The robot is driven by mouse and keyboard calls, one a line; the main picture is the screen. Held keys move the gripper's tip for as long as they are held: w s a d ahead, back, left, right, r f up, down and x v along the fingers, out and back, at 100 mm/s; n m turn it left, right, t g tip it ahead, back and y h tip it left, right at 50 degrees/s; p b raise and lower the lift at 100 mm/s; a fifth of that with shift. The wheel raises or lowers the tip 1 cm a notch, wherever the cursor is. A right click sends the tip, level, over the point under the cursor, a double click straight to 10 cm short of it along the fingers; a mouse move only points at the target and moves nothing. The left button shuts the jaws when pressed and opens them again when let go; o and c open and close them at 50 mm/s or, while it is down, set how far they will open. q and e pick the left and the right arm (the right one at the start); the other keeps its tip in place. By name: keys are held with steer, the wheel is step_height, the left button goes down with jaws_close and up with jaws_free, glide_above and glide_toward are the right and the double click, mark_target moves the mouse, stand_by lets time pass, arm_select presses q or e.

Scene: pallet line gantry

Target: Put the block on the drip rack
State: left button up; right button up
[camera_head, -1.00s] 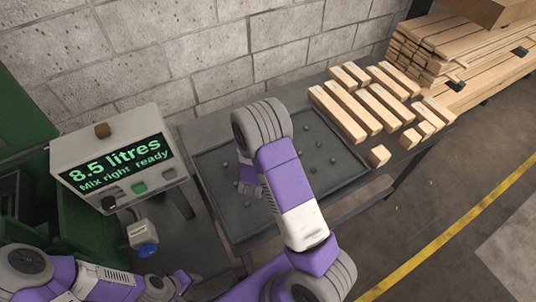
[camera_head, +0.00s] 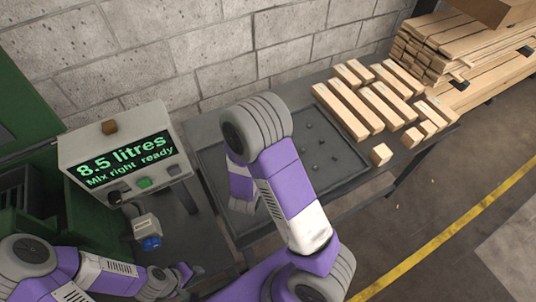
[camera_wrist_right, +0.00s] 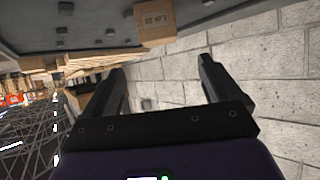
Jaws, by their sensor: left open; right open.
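A pale wooden block with a printed label (camera_wrist_right: 155,25) shows at the top of the right wrist view, beyond the fingertips and apart from them. I cannot tell which block in the head view it is. My right gripper (camera_wrist_right: 162,68) is open and empty; in the head view my own purple arm mostly hides it. The drip rack looks to be the dark studded tray (camera_head: 349,166) on the bench, and the arm covers its middle. My left gripper (camera_head: 187,273) is open at the lower left, away from the blocks.
Several wooden lengths (camera_head: 349,112) and short pieces lie right of the tray, with one small cube (camera_head: 381,154) near the bench's front edge. Stacked boards (camera_head: 455,50) stand behind. A block wall (camera_head: 200,50) backs the bench.

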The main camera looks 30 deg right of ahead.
steer(key=shift+v, duration=1.2)
steer(key=shift+r, duration=0.1)
